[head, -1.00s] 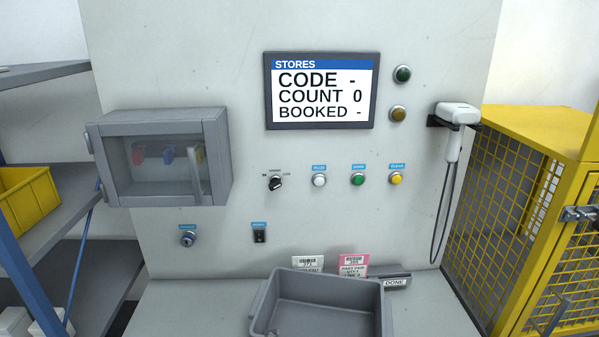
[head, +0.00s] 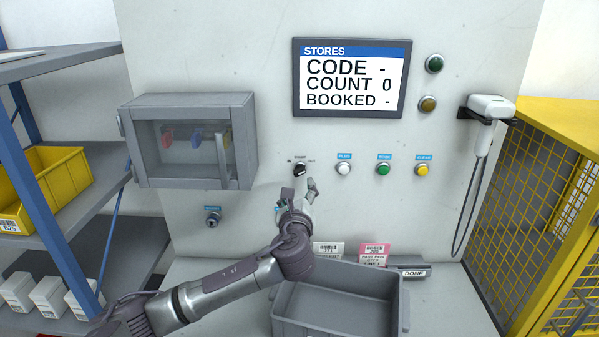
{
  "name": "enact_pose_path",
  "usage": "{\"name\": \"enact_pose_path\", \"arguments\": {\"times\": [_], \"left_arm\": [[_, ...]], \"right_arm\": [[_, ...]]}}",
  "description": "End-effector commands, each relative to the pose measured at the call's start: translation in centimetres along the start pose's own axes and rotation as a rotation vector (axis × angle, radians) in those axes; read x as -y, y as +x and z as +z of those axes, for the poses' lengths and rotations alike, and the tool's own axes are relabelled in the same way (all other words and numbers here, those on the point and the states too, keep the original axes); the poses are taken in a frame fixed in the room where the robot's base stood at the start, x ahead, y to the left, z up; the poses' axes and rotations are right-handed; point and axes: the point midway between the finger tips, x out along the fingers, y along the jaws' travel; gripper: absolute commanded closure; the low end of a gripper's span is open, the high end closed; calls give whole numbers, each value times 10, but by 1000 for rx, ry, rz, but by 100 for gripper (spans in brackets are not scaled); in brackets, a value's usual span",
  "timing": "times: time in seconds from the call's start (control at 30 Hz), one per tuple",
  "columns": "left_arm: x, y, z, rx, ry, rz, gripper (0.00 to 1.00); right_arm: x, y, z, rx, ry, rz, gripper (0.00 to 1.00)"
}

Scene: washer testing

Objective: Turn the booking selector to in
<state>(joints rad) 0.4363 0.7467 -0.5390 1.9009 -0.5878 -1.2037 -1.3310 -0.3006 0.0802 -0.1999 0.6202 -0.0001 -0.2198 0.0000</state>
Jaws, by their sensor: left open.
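The booking selector (head: 300,170) is a small black knob on the pale panel, below and left of the screen. Small lettering stands around it, with "IN" at its left; the exact way the knob points is hard to read. My left gripper (head: 303,187) is open just below the selector, its fingers pointing up toward it. Whether the fingers touch the knob cannot be told. The screen (head: 350,78) reads STORES, CODE -, COUNT 0, BOOKED -. My right gripper is not in view.
White, green and yellow buttons (head: 383,169) sit right of the selector. A grey clear-fronted box (head: 190,98) juts out at left. A key switch (head: 213,216) is below it. A grey bin (head: 340,325) stands below, and a scanner (head: 490,108) hangs at right.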

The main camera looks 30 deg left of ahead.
Motion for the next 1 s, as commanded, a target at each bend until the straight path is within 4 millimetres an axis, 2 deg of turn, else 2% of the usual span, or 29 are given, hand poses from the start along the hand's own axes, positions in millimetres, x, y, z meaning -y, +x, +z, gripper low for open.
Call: {"name": "enact_pose_path", "arguments": {"times": [0.03, 0.2, 0.4, 0.57, 0.83, 1.0], "left_arm": [[2, 12, 4, 1, 1, 3, 37], [1, 47, 2, 0, 0, 3, 37], [1, 72, 0, -1, -3, 2, 37], [0, 80, 0, -2, -2, 0, 37], [0, 81, -1, -2, -2, 0, 37], [0, 81, -1, -2, -2, 0, 65]], "right_arm": [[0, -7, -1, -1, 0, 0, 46], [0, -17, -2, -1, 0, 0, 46], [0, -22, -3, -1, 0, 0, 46], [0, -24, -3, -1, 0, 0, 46], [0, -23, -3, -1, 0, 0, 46], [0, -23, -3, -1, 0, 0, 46]]}}
